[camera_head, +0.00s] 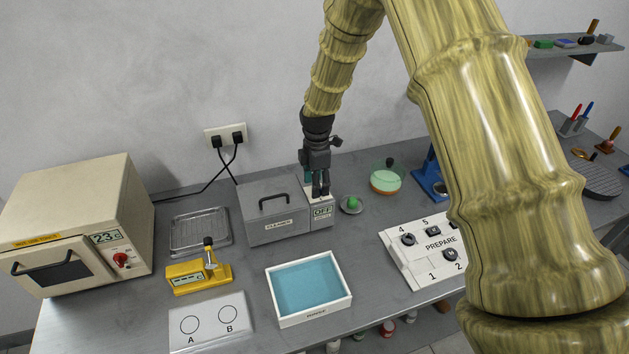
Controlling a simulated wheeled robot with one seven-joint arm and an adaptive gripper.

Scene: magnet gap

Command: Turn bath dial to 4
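The bath is a grey box labelled CLEANER (272,222), with a closed lid and a dark handle, at the middle of the bench. Its control block (321,222) on the right side has a display (322,211) that reads OFF. My gripper (321,194) points down at the top of this control block, with its fingertips at or just above the surface. The dial is not clearly visible; the fingers cover the place around it. I cannot tell whether the fingers touch or grip it. A teal patch shows beside the fingers.
A green object in a small dish (351,204) stands close right of the bath. A white RINSE tray (309,316) with blue liquid lies in front. An oven (75,225), wire tray (201,232) and yellow gauge (198,277) are left. The PREPARE board (425,248) is right.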

